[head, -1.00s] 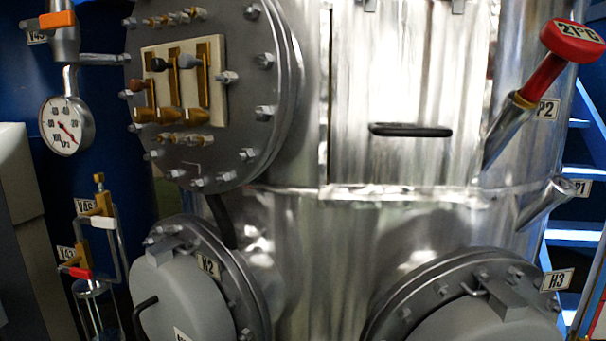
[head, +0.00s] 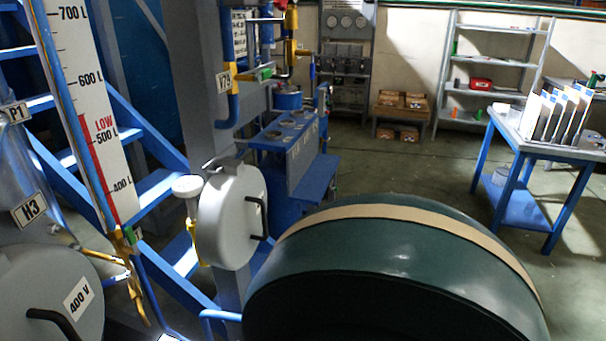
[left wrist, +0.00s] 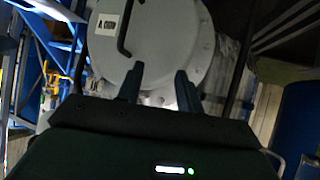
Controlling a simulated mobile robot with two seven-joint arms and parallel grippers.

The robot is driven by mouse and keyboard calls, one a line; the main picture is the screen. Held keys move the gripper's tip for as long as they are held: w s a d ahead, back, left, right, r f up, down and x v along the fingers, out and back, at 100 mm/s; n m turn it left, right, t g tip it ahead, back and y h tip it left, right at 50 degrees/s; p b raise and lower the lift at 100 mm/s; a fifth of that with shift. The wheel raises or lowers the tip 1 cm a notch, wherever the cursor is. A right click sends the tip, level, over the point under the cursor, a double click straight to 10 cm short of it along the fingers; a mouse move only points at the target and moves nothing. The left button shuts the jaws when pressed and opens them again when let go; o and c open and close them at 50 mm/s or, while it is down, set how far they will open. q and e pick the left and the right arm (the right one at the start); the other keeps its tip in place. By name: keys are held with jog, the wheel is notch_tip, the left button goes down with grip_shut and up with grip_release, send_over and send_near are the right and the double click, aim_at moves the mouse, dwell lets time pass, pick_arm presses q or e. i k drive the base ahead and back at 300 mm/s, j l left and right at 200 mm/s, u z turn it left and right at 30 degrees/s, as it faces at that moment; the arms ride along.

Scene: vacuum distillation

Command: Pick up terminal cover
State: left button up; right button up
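Grey round covers with black handles are in view. One (head: 45,290), marked 400 V, is cut off at the lower left of the head view, by the H3 label. Another (head: 228,222) hangs mid-left on a grey column. In the left wrist view, a grey round cover (left wrist: 165,35) with a black handle and a partly readable label lies ahead of my left gripper (left wrist: 159,76). The two fingers are apart with nothing between them. The handle is beyond and slightly left of the fingertips; I see no contact. My right gripper is in neither view.
A large dark green rounded shape (head: 390,270) with a tan band blocks the lower middle of the head view. Blue stairs (head: 160,200) and a level scale (head: 85,110) stand at left. A table with folders (head: 545,150) stands at right, with open floor around it.

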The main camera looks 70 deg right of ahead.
aim_at(231, 221)
jog(key=z, duration=1.65)
